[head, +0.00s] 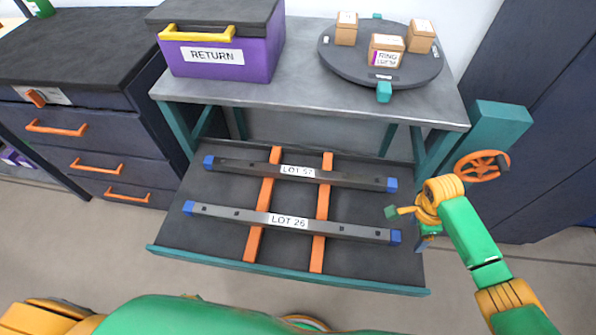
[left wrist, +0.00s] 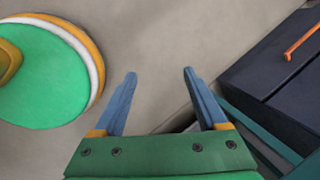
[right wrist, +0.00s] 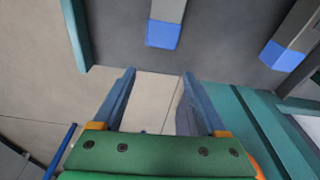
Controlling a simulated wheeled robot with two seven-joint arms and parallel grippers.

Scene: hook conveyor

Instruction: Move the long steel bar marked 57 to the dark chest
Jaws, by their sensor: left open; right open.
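The long steel bar marked LOT 57 (head: 350,179) has blue ends and lies across two orange rails on the low shelf, behind a similar bar marked LOT 26 (head: 345,230). In the right wrist view the 57 bar's blue end (right wrist: 282,57) is at upper right. My right gripper (right wrist: 157,72) is open and empty, off the right ends of the bars; it also shows in the head view (head: 425,238). My left gripper (left wrist: 159,73) is open and empty over the floor. The dark chest (head: 95,150) with orange handles stands at left.
The grey bench (head: 300,93) above the shelf (head: 200,232) carries a purple RETURN box (head: 225,60) and a dark turntable (head: 340,68) with small boxes. An orange handwheel (head: 482,166) is by the right bench leg. The chest's dark top (head: 70,55) is largely clear.

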